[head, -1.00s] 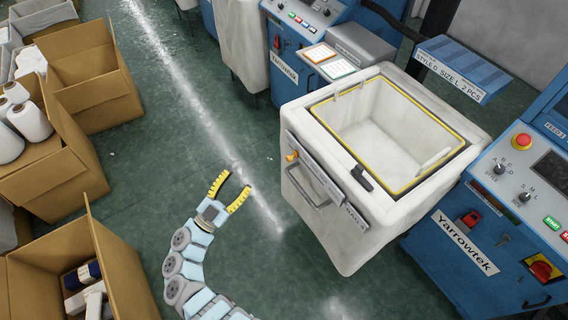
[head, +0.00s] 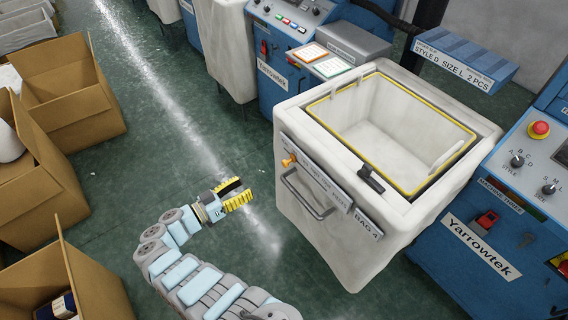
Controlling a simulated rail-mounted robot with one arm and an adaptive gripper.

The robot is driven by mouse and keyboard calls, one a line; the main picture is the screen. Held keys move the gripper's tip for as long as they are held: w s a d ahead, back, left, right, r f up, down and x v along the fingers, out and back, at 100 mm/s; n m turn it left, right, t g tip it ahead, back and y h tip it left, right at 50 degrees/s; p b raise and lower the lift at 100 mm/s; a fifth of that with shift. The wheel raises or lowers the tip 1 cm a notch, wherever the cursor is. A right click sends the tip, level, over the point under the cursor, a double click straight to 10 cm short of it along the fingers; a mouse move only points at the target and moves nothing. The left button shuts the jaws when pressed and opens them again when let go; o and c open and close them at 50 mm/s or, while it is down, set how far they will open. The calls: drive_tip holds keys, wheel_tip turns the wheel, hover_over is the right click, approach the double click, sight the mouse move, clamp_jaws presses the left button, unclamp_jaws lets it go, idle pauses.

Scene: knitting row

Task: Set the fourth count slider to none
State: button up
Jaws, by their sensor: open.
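An orange slider knob (head: 289,161) sits at the left end of the strip (head: 318,172). The strip's small print is too small to read. My gripper (head: 238,194) is open and empty. It is left of the bag's front, apart from it, over the green floor, with its yellow-padded fingers pointing right toward the bag.
A grey handle (head: 306,197) juts from the bag's front below the strip. A blue Yarrowtek machine (head: 470,235) stands to the right. Cardboard boxes (head: 40,205) line the left. The floor between boxes and bag is clear.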

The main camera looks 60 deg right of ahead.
sight(283, 164)
drive_tip(key=x, duration=1.6)
clamp_jaws()
